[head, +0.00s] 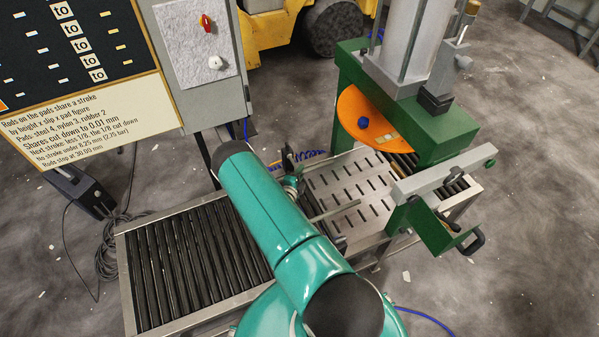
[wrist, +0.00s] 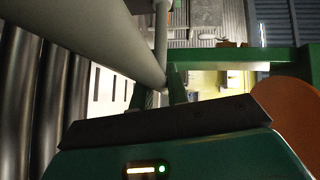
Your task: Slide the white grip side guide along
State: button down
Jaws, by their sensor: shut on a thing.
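In the wrist view my gripper (wrist: 160,93) has its two narrow fingers close together, with a pale piece, which looks like the white grip (wrist: 152,98), between them. A thick pale bar (wrist: 95,38) runs from the upper left down to the fingers. In the head view my teal arm covers the gripper and most of the near side of the slotted plate. A thin pale rod (head: 335,212) sticks out from behind the arm over this plate. The body of the white grip side guide cannot be made out clearly in either view.
The slotted plate (head: 345,190) lies between dark rollers (head: 175,265) and the green press (head: 440,130). A grey guide bar (head: 445,175) on a green bracket with a black handle (head: 472,243) stands at right. A sign board (head: 85,100) is at left.

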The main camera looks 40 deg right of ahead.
jog(key=c, duration=1.4)
grip_release()
jog(key=shift+o, duration=0.2)
jog(key=shift+a, duration=0.1)
jog(key=v, duration=1.3)
jog(key=shift+s+a, duration=0.25)
jog(key=shift+w, duration=0.1)
